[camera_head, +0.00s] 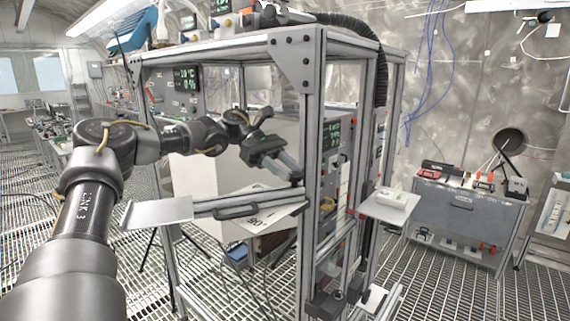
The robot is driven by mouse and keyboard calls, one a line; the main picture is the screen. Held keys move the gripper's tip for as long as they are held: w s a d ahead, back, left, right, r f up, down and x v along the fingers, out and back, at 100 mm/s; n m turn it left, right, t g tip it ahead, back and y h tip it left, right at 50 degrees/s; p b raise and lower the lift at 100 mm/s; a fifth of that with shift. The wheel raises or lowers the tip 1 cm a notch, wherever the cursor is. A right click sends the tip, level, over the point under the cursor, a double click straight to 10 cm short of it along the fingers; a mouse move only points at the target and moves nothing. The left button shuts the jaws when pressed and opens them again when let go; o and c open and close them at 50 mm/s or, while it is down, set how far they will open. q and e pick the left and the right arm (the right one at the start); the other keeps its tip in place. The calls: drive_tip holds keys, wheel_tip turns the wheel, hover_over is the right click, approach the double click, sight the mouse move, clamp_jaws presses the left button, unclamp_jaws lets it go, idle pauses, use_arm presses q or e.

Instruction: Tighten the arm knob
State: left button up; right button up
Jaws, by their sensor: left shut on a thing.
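My left arm comes in from the left and reaches across the front of an aluminium-framed rack (313,120). My left gripper (294,176) is at the rack's front upright post, just above the right end of a horizontal bar. Its fingers are shut on a small dark knob at the post. The knob is mostly hidden by the fingertips, so its shape and how far it is turned cannot be told. My right gripper is not in view.
A grey shelf plate (157,212) and a black handle (237,211) sit at the rack's front. A small white shelf (390,207) juts out on its right. A grey tool cabinet (463,214) stands farther right. Grating floor between them is mostly clear.

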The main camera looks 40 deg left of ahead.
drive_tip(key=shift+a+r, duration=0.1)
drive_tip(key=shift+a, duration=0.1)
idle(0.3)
use_arm(q)
drive_tip(key=o, duration=0.9)
drive_tip(key=shift+o, duration=0.4)
drive_tip(key=shift+s, duration=0.2)
drive_tip(key=shift+w+r, duration=0.1)
drive_tip(key=shift+r, duration=0.05)
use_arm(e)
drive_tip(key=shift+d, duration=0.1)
